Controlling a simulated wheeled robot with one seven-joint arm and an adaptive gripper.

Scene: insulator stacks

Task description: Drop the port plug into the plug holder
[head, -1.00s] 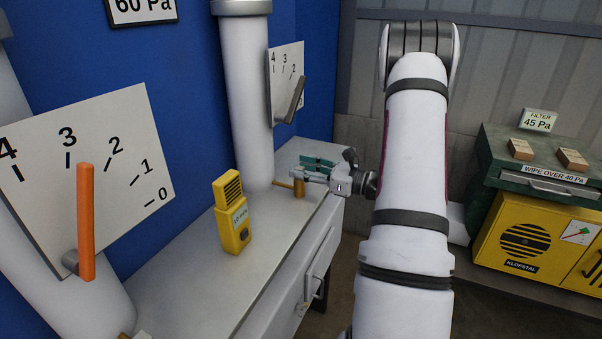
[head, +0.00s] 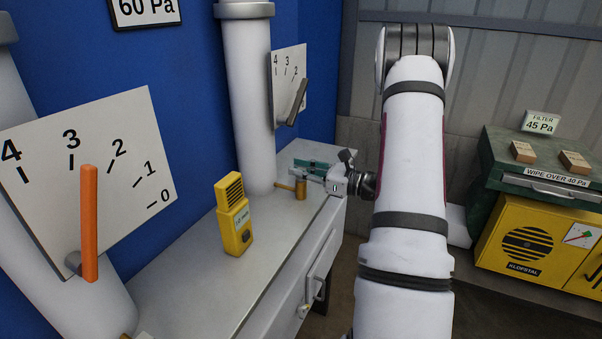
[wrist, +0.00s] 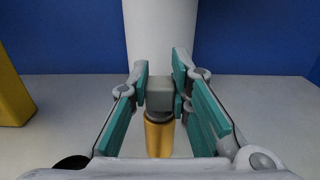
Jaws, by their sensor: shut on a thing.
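My gripper (wrist: 159,85) is shut on a small grey block that tops a brass-coloured cylinder, which I take to be the port plug (wrist: 159,135). In the head view the brass plug (head: 300,190) shows upright below the fingertips at the far end of the bench, beside the white pipe. My gripper (head: 308,171) reaches it from the right. I cannot tell whether the plug's bottom touches the bench. No separate plug holder can be made out for certain.
A thin brass stub (head: 284,186) juts out near the pipe (head: 250,100). A yellow meter (head: 234,215) stands on the grey bench (head: 190,275). Dial plates (head: 85,165) stand at left; a yellow cabinet (head: 520,240) stands at right.

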